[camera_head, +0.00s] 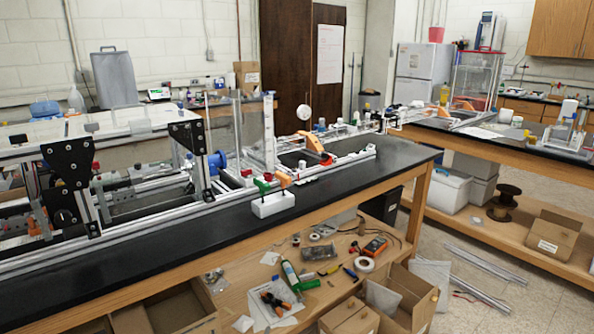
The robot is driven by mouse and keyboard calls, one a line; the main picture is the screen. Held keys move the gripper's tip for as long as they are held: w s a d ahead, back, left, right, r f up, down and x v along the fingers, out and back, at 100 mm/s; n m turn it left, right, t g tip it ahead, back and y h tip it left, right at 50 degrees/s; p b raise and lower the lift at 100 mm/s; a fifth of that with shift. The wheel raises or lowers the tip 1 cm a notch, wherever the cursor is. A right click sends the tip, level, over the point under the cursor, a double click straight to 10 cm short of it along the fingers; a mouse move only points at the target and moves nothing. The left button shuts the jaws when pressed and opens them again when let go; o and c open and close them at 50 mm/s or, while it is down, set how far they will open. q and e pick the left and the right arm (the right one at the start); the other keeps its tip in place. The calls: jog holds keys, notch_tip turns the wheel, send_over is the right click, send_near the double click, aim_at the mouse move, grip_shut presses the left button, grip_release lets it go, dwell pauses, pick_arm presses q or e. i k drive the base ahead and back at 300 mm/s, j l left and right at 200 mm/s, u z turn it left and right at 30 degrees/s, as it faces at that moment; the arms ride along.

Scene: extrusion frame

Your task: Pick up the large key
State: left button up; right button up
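I cannot make out a large key anywhere in the head view; any small item that could be one is too small to tell. The aluminium extrusion frame (110,245) with black triangular brackets (70,165) lies along the black bench top (330,215), from the left toward the back. Neither of my grippers shows in this view.
A white block (272,204) with green and red parts sits near the bench's front edge. Bare bench top lies right of the block. A wooden spool (503,203) stands at right.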

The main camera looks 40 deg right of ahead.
aim_at(285, 179)
jog(key=i+l+z, duration=0.85)
jog(key=l+z, duration=0.15)
jog(key=l, duration=0.1)
